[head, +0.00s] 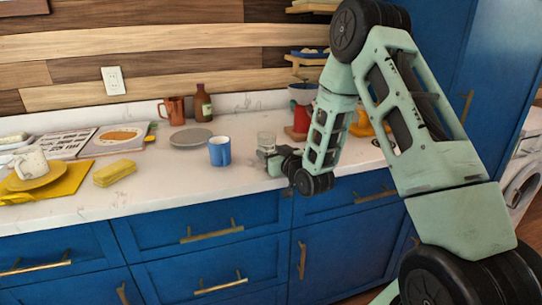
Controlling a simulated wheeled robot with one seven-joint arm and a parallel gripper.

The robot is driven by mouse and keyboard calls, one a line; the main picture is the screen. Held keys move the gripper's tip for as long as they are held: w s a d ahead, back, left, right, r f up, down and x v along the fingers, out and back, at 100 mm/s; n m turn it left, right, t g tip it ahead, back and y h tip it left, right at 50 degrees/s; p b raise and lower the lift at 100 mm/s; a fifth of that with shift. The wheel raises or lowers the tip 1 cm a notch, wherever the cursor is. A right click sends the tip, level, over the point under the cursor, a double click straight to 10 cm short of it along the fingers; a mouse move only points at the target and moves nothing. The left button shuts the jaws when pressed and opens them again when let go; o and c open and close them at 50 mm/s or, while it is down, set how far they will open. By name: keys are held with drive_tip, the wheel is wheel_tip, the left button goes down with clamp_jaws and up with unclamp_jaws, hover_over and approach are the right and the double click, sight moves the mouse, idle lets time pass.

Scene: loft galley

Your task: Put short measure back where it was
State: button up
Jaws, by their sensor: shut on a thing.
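A small clear glass vessel (266,139), which seems to be the short measure, is at the front part of the white counter, right of a blue cup (220,151). My gripper (270,156) reaches in from the right and is shut on the glass, with its fingers low on it. The fingers and the wrist hide the glass's lower part, so I cannot tell whether its base touches the counter.
A grey plate (191,138), a terracotta mug (173,109) and a brown bottle (203,103) stand behind left. A yellow sponge (115,174), an open book (122,137) and a cup on a yellow plate (41,178) lie further left. A red stand (300,119) is behind right.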

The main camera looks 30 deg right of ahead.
drive_tip(key=shift+f, duration=0.45)
drive_tip(key=shift+f, duration=0.1)
drive_tip(key=shift+f+b, duration=0.15)
drive_tip(key=shift+b, duration=0.15)
drive_tip(key=o, duration=1.1)
drive_tip(key=shift+o, duration=0.2)
drive_tip(key=shift+r, duration=0.2)
drive_tip(key=shift+r+p, duration=0.15)
drive_tip(key=shift+p, duration=0.25)
drive_tip(key=s+p, duration=0.6)
drive_tip(key=s, duration=0.6)
drive_tip(key=shift+a+r, duration=0.3)
drive_tip(key=shift+r, duration=0.1)
